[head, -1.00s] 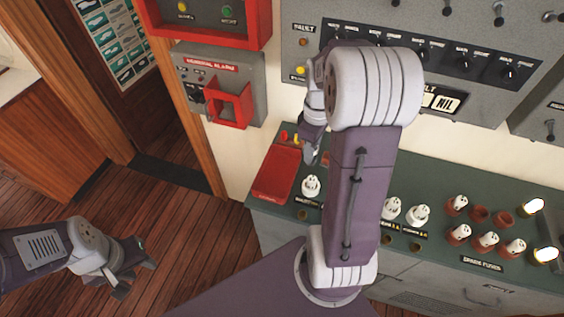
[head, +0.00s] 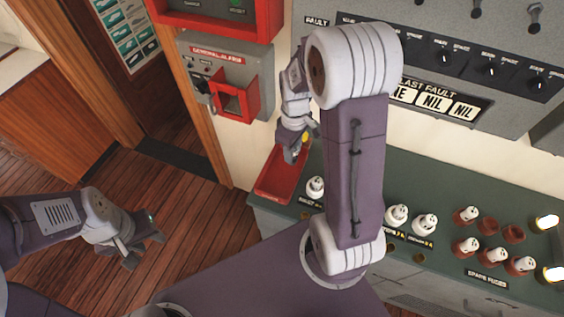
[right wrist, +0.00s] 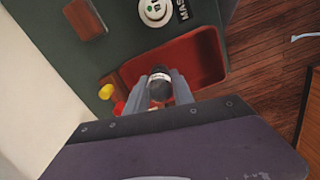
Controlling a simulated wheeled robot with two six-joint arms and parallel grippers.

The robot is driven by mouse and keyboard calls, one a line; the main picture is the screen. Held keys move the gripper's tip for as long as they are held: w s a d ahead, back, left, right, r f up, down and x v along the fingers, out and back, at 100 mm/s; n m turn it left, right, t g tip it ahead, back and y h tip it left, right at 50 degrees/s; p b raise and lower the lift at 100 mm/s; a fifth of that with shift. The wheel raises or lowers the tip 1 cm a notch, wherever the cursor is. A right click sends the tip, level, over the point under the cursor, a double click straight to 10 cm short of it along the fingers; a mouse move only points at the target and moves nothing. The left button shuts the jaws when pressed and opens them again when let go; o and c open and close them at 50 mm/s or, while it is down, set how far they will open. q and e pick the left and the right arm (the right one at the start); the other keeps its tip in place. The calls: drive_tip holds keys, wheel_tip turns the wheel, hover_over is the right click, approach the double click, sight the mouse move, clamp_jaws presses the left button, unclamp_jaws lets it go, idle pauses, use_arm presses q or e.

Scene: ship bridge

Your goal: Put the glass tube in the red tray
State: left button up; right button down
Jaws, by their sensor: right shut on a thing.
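The red tray (head: 268,187) lies at the left end of the green console top; it also shows in the right wrist view (right wrist: 207,52). My right gripper (head: 291,152) is over the tray's far part, pointing down. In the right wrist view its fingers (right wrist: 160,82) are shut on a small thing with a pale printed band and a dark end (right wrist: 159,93). This seems to be the glass tube, but most of it is hidden between the fingers. I cannot tell whether it touches the tray. My left gripper (head: 142,246) is open and empty, above the wooden floor.
A yellow piece (right wrist: 106,91) and a red piece (right wrist: 118,108) stand close beside my right gripper. A white fuse holder (head: 315,187) stands right of the tray. More white holders (head: 397,214) stand further right. The alarm box with its red frame (head: 236,101) is on the wall.

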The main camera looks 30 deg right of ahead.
drive_tip(key=a+f, duration=0.2)
drive_tip(key=f, duration=0.1)
drive_tip(key=a+f, duration=0.1)
drive_tip(key=f, duration=0.1)
drive_tip(key=shift+w+f, duration=0.1)
drive_tip(key=shift+w, duration=0.2)
drive_tip(key=shift+w+f, duration=0.15)
drive_tip(key=shift+f, duration=0.25)
drive_tip(key=shift+f, duration=0.15)
drive_tip(key=c, duration=1.1)
unclamp_jaws()
